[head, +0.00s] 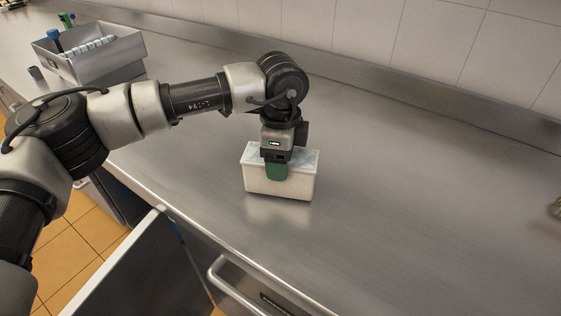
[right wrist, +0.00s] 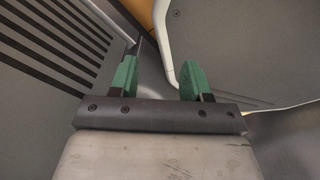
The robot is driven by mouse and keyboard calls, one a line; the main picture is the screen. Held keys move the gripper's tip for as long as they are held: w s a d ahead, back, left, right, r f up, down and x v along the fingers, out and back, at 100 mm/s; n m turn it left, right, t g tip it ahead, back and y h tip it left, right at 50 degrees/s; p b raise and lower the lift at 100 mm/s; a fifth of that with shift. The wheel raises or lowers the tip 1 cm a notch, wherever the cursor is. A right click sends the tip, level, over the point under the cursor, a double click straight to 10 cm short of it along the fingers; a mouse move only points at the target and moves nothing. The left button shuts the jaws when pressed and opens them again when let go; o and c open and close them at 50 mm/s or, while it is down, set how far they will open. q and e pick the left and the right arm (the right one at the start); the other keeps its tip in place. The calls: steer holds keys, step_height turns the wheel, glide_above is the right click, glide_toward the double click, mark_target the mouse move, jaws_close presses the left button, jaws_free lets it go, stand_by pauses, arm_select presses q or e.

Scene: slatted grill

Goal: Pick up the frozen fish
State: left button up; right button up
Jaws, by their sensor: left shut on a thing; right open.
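A white box-shaped tub (head: 300,184) with a pale bluish top or contents stands upright on the steel counter in the head view. I cannot tell a separate fish shape; the bluish part may be the frozen fish. My left gripper (head: 277,171) points down over the tub and is shut on it. One green finger lies against its front face; the other finger is hidden. My right gripper (right wrist: 159,82) shows in the right wrist view, with its two green fingers apart and nothing between them.
A metal bin (head: 95,62) with rolled or tube-like items stands at the back left. The steel counter (head: 420,190) right of the tub is clear. An open drawer or door (head: 125,270) juts out in front. Dark slats (right wrist: 60,35) show in the right wrist view.

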arm_select(q)
steer(key=shift+r, duration=0.55)
step_height(320, 180, up, 3)
steer(key=shift+f+b, duration=0.2)
steer(key=shift+b, duration=0.15)
steer(key=s+d+r, duration=0.1)
steer(key=d+r, duration=0.2)
steer(key=d, duration=0.2)
steer(key=s+d+r+b, duration=0.1)
steer(key=d+r, duration=0.2)
steer(key=d, duration=0.3)
steer(key=shift+d+r, duration=0.3)
steer(key=shift+r, duration=0.1)
step_height(320, 180, up, 5)
steer(key=p, duration=0.3)
steer(key=shift+s, duration=0.1)
steer(key=shift+f, duration=0.1)
